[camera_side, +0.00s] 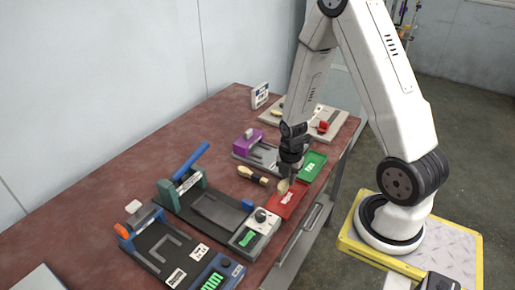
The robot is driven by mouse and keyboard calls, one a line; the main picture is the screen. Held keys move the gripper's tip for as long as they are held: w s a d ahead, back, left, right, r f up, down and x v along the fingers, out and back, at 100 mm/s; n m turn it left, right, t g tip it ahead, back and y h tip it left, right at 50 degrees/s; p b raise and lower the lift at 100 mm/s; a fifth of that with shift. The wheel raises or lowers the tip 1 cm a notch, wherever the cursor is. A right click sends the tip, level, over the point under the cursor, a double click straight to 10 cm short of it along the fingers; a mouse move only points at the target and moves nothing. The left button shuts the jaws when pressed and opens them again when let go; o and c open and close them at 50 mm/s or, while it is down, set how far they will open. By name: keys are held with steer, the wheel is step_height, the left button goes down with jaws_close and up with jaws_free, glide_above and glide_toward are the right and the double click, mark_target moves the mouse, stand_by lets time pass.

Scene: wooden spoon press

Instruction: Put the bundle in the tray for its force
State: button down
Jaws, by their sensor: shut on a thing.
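My gripper (289,172) points down over the far end of the red tray (284,206) and is shut on a bundle. The light wooden end of the held bundle (283,187) shows below the fingers; the rest is hidden by them. I cannot tell whether it touches the tray. The green tray (313,165) lies just beyond the red one, with a white label. Another wooden bundle (245,172) with a dark part lies on the table to the left of my gripper.
A green press (183,190) with a blue lever stands left, joined to a grey gauge box (255,231). A scale-like device (165,250) is at front left. A purple-topped fixture (247,143) and a pale board (335,127) stand behind. The table's right edge is near the trays.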

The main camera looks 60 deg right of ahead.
mark_target(286, 199)
steer(key=shift+f, duration=1.35)
steer(key=shift+f, duration=1.8)
steer(key=c, duration=0.6)
jaws_free()
steer(key=shift+f, duration=0.1)
steer(key=shift+r, duration=6.15)
